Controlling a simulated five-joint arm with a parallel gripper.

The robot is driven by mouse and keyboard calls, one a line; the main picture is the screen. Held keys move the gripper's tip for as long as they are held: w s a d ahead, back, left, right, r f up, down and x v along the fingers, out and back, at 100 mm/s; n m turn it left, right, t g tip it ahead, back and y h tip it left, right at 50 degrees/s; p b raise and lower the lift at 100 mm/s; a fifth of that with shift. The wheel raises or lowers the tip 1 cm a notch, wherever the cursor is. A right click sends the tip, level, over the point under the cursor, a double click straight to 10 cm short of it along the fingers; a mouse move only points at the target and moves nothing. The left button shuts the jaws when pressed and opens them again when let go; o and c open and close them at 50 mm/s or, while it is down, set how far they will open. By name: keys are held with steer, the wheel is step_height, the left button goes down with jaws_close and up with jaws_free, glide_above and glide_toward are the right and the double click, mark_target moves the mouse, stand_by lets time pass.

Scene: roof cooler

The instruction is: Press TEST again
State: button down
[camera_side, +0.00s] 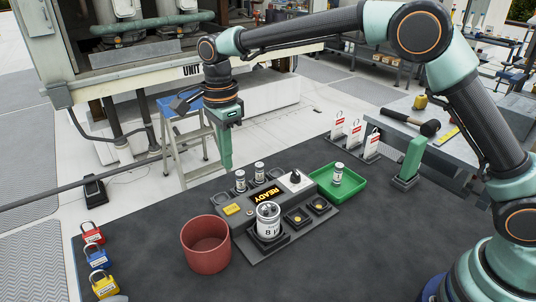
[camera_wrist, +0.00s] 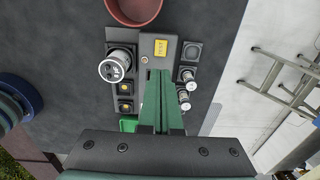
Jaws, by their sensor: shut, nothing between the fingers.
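The yellow TEST button (camera_side: 231,210) sits at the left end of the dark tester box, and it shows in the wrist view (camera_wrist: 160,47). The tester's display (camera_side: 268,194) reads READY in yellow. A large silver capacitor (camera_side: 268,212) stands upright in a socket on the tester's front side; it also shows in the wrist view (camera_wrist: 112,69). My gripper (camera_side: 227,168) is shut and empty, pointing down. Its tips hang above the box, apart from the button. In the wrist view, the closed fingers (camera_wrist: 161,74) lie just below the button and cover part of the box.
A red bin (camera_side: 206,257) stands left of the tester. A green tray (camera_side: 357,184) with a small cylinder is at right. Two small cylinders (camera_side: 259,171) stand behind the box. Several padlocks (camera_side: 97,257) lie at left. The front mat is clear.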

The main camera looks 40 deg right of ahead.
mark_target(232, 209)
step_height(232, 209, down, 12)
steer(key=shift+f, duration=0.2)
stand_by(0.4)
steer(key=shift+s+f, duration=0.1)
steer(key=shift+f, duration=0.9)
step_height(232, 209, up, 15)
steer(key=shift+w+r, duration=0.15)
steer(key=shift+w, duration=0.25)
